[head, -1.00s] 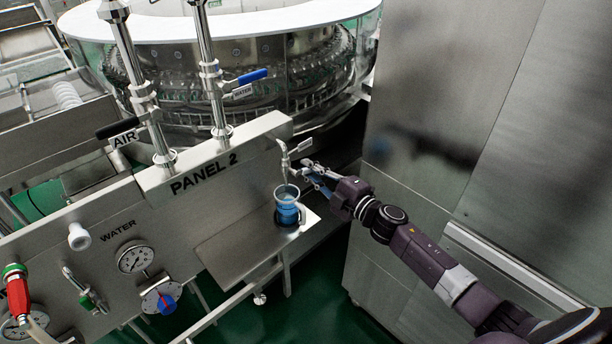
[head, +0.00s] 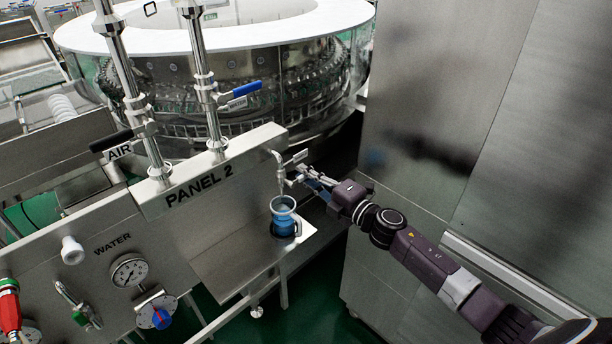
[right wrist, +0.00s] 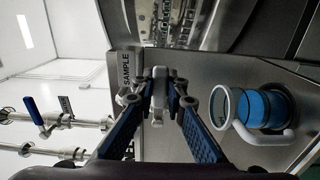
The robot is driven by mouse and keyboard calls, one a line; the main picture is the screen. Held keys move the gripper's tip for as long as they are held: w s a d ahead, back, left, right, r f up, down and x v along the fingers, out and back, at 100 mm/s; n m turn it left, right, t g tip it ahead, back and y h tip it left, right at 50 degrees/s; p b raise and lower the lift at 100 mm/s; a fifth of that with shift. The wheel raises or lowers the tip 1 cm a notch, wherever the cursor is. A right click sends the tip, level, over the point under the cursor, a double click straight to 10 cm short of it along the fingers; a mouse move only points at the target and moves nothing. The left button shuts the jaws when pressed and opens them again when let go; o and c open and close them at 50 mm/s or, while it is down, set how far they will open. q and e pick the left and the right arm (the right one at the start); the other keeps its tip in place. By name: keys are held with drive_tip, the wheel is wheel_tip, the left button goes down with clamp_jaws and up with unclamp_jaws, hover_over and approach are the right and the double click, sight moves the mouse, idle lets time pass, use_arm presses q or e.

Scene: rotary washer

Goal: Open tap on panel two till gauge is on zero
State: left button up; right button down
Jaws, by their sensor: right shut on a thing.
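The sample tap (head: 280,170) is a thin metal spout at the right end of panel two (head: 200,187). My right gripper (head: 299,177) reaches it from the right. In the right wrist view the gripper (right wrist: 160,88) is shut on the pale tap handle (right wrist: 158,76), with blue-padded fingers on both sides. The water gauge (head: 129,271) is a white round dial on the panel's left part; its needle is too small to read surely. My left gripper is not in view.
A clear jug of blue liquid (head: 284,216) stands on a metal shelf (head: 232,268) below the tap; it also shows in the right wrist view (right wrist: 262,108). A blue-handled water valve (head: 246,89) is on a pipe above. A tall steel cabinet (head: 430,120) stands at right.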

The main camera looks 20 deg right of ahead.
drive_tip(key=c, duration=1.9)
unclamp_jaws()
drive_tip(key=shift+c, duration=0.2)
drive_tip(key=v, duration=1.2)
